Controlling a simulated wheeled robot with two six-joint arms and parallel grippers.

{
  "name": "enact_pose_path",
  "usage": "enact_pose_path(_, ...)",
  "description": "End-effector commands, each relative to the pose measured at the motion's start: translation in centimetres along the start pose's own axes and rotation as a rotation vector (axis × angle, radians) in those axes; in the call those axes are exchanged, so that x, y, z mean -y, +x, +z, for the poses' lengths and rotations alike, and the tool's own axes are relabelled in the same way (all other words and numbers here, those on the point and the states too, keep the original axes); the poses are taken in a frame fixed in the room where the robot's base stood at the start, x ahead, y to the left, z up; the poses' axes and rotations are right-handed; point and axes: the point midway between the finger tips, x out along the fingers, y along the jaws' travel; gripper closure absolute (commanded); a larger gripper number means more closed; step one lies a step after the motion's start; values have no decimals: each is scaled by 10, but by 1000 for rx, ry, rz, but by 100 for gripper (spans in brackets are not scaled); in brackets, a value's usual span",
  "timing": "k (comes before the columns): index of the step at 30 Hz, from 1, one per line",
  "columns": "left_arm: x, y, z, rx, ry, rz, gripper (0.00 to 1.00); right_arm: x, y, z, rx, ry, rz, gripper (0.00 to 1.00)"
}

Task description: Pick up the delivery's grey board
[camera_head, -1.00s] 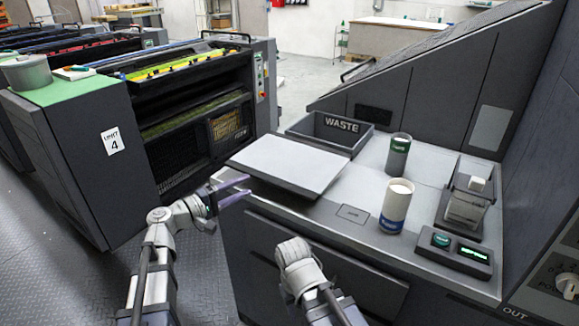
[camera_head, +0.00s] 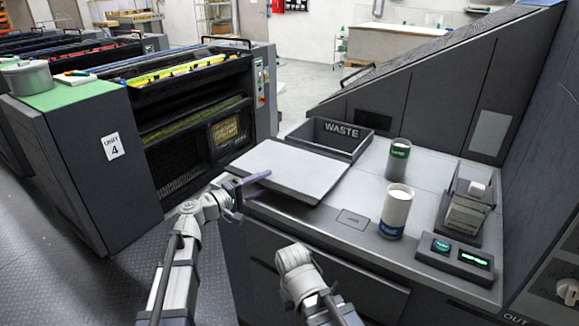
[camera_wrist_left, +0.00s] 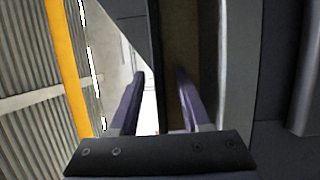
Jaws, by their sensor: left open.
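The grey board (camera_head: 290,168) is a flat, pale slab with a dark edge. It lies on the left part of the counter, its near left corner towards my left arm. My left gripper (camera_head: 254,180) is open at the board's near left edge, its purple fingers overlapping that edge in the head view. In the left wrist view the two fingers (camera_wrist_left: 160,88) stand apart with a dark and brownish strip between and beyond them; I cannot tell whether this is the board's edge. I cannot see contact. My right arm shows at the bottom, but its gripper does not.
A dark WASTE tray (camera_head: 335,138) stands behind the board. A green-labelled can (camera_head: 398,158) and a blue-labelled can (camera_head: 396,210) stand to its right, with a small device (camera_head: 466,212) and a button panel (camera_head: 454,256) further right. The press unit (camera_head: 200,115) stands left across a gap.

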Motion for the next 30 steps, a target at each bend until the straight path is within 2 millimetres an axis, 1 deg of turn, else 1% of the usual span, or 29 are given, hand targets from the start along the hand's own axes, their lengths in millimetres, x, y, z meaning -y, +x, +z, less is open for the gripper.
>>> enact_pose_path(1, 0, 2, 0, 0, 0, 0, 52, 0, 0, 0, 0, 0, 0, 50)
enact_pose_path(6, 0, 2, 0, -1, 0, 0, 52, 0, 0, 0, 0, 0, 0, 50)
enact_pose_path(18, 0, 2, 0, 0, 0, 0, 98, 0, 0, 0, 0, 0, 0, 50)
enact_pose_path(19, 0, 2, 0, -1, 0, 0, 100, 0, 0, 0, 0, 0, 0, 50)
enact_pose_path(30, 0, 2, 0, 0, 0, -1, 100, 0, 0, 0, 0, 0, 0, 50)
